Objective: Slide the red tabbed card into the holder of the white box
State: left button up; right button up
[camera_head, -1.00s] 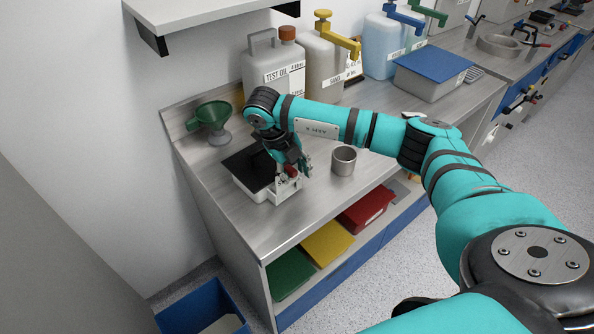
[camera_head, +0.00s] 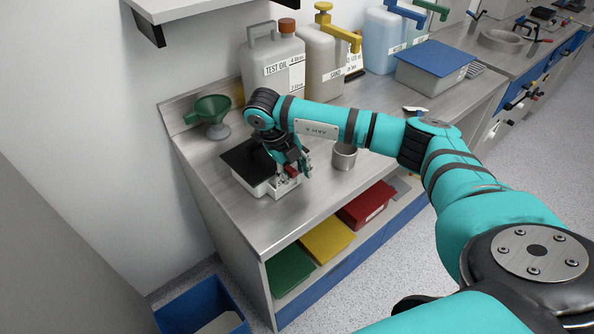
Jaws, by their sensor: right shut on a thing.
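The white box (camera_head: 252,184) with a black lid stands on the metal bench. Its small white holder (camera_head: 287,187) is on the front right side. My right gripper (camera_head: 292,173) is over the holder, pointing down, and shut on the red tabbed card (camera_head: 291,170). Only a little red shows between the fingers. The gripper hides the rest of the card, so I cannot tell how far it is in the holder. My left gripper is not in view.
A metal cup (camera_head: 344,156) stands close to the right of the gripper. A wall shelf (camera_head: 190,10) hangs above left. Bare bench lies in front.

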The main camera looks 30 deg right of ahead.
jog(key=o, duration=1.2)
jog(key=shift+c, duration=0.2)
